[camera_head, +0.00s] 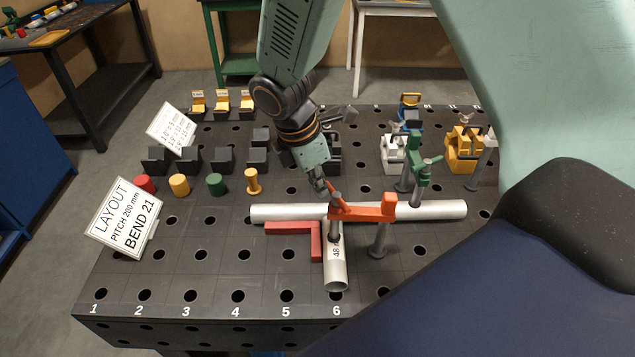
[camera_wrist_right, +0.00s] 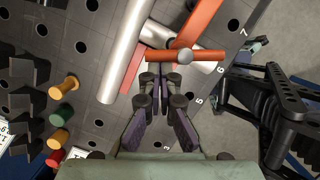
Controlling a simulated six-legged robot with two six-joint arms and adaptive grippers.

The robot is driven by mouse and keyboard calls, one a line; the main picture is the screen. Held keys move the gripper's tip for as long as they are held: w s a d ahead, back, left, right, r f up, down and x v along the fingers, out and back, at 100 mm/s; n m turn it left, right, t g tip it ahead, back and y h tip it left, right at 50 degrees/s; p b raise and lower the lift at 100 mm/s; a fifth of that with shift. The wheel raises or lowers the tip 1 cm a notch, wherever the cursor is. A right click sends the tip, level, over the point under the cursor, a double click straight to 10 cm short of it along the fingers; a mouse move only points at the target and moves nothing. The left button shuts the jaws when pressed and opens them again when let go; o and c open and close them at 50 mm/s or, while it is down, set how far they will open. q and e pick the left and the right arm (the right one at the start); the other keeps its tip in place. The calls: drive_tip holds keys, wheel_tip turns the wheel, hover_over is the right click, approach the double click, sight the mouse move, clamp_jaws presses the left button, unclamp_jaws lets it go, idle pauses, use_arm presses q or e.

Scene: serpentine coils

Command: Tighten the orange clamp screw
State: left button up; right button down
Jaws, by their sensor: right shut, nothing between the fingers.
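The orange clamp (camera_head: 362,213) stands over two silver tubes near the middle of the table. Its upright screw has an orange cross handle (camera_head: 335,194), which also shows in the wrist view (camera_wrist_right: 208,56) with a grey round end at its middle. My right gripper (camera_head: 321,184) points down just beside the handle. In the wrist view its fingertips (camera_wrist_right: 161,92) are together and empty, close to the handle; whether they touch it I cannot tell. The long tube (camera_head: 285,212) runs across and the short tube (camera_head: 336,272) runs toward the front edge. My left gripper is not in view.
A red square (camera_head: 288,228) lies against the tubes. A green clamp (camera_head: 420,168) stands behind right, with white (camera_head: 392,153) and yellow (camera_head: 462,150) fixtures beyond. Coloured pegs (camera_head: 180,185), black blocks and a sign (camera_head: 125,218) stand left. The perforated front strip is mostly clear.

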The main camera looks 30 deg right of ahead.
drive_tip(key=shift+w+d+m+g+p, duration=0.3)
drive_tip(key=shift+d+m+p, duration=0.5)
drive_tip(key=shift+p, duration=0.45)
drive_tip(key=shift+s+a, duration=0.1)
